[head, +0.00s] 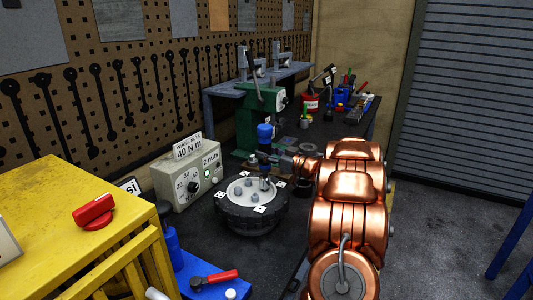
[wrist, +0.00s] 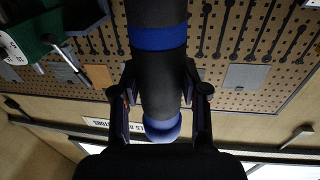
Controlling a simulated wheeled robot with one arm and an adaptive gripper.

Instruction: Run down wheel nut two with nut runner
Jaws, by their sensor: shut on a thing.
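The nut runner (head: 264,131) is a dark upright tool with a blue cap, standing over the right part of the wheel (head: 252,218). My gripper (head: 269,157) is shut around its dark body. In the wrist view my gripper (wrist: 160,95) has one finger on each side of the nut runner (wrist: 157,38), which shows a blue band and a paler blue end. The wheel lies flat, with a light hub, several grey nuts (head: 238,191) and numbered white tags around it. The runner's lower end is close to a nut on the hub; I cannot tell whether it is seated.
A grey control box (head: 188,181) marked 40 N m and 2 nuts stands left of the wheel. A green press (head: 250,125) stands behind. A yellow cabinet (head: 60,205) with a red item (head: 94,211) is at front left. A blue tray (head: 205,284) holds a red-handled tool.

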